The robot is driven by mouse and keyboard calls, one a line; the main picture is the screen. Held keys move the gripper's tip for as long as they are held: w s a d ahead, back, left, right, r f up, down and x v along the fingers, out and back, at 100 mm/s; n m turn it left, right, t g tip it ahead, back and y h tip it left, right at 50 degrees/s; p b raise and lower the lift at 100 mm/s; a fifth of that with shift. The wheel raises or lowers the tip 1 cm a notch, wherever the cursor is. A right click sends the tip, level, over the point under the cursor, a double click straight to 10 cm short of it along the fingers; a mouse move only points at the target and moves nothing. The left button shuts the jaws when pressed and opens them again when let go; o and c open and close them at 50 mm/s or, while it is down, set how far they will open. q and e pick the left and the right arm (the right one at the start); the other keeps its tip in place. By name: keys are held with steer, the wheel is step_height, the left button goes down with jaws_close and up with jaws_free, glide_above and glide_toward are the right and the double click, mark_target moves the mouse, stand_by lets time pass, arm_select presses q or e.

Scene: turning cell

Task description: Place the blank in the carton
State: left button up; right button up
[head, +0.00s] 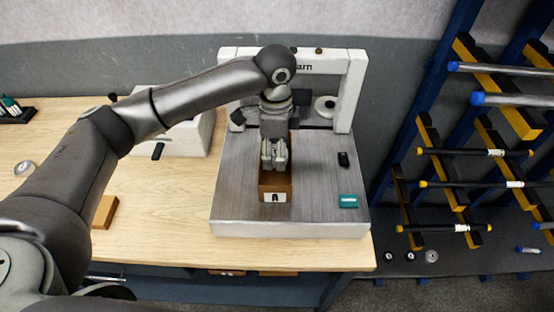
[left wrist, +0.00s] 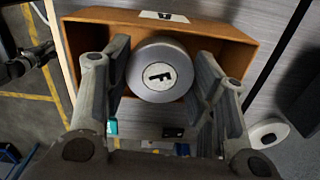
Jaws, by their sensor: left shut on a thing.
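The blank (left wrist: 162,75) is a light grey round piece with a black mark on its pale end face. My left gripper (head: 274,164) is shut on it, one finger on each side in the left wrist view. The carton (head: 275,183) is an open brown box with a white label, standing on the grey metal bed; it also shows in the left wrist view (left wrist: 222,32). The gripper points down over the carton, and the blank appears within its rim. Whether the blank touches the carton floor is hidden. My right gripper is not in view.
The carton's bed (head: 235,190) belongs to a white-framed machine (head: 356,85). A teal box (head: 348,201) and a small black object (head: 343,159) lie right of the carton. A pale disc (head: 325,106) is behind. A bar rack (head: 470,130) stands at right.

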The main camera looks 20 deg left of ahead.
mark_target(276, 172)
arm_select(q)
steer(key=f, duration=0.2)
steer(key=shift+s+f+p, duration=0.2)
steer(key=shift+f+p, duration=0.1)
steer(key=shift+f, duration=0.1)
steer(key=f, duration=0.2)
steer(key=shift+w+f, duration=0.25)
steer(key=shift+f, duration=0.1)
steer(key=shift+s, duration=0.1)
steer(key=o, duration=0.7)
steer(key=shift+f, duration=0.1)
steer(key=o, duration=0.4)
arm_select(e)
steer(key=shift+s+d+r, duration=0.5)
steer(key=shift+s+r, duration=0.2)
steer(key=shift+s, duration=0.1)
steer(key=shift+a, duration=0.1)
